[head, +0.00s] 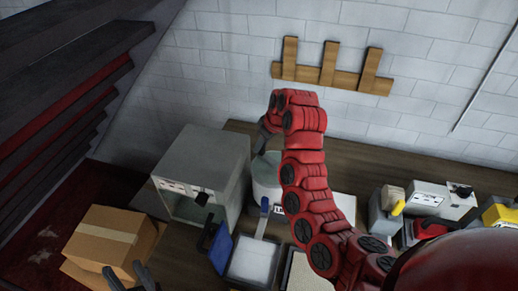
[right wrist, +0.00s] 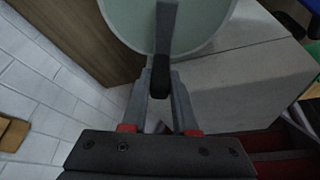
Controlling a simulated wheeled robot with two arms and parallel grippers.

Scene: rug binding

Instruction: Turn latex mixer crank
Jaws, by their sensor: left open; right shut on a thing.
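The latex mixer (head: 266,182) is a pale round drum on the bench, partly hidden behind my right arm. In the right wrist view its round, pale green-grey top (right wrist: 205,28) shows, with a grey crank bar across it that ends in a black handle (right wrist: 160,82). My right gripper (right wrist: 161,88) has its fingers on either side of this black handle and is shut on it. In the head view the right gripper (head: 264,132) is above the mixer's far side, small and dark. My left gripper (head: 128,276) is open and empty at the lower left, near a cardboard box.
A grey cabinet (head: 205,160) stands left of the mixer. A white tray (head: 252,262) and a blue-handled tool (head: 264,207) are in front. Cardboard boxes (head: 108,238) sit at left; tools and machines (head: 430,200) at right. A wooden rack (head: 332,75) hangs on the wall.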

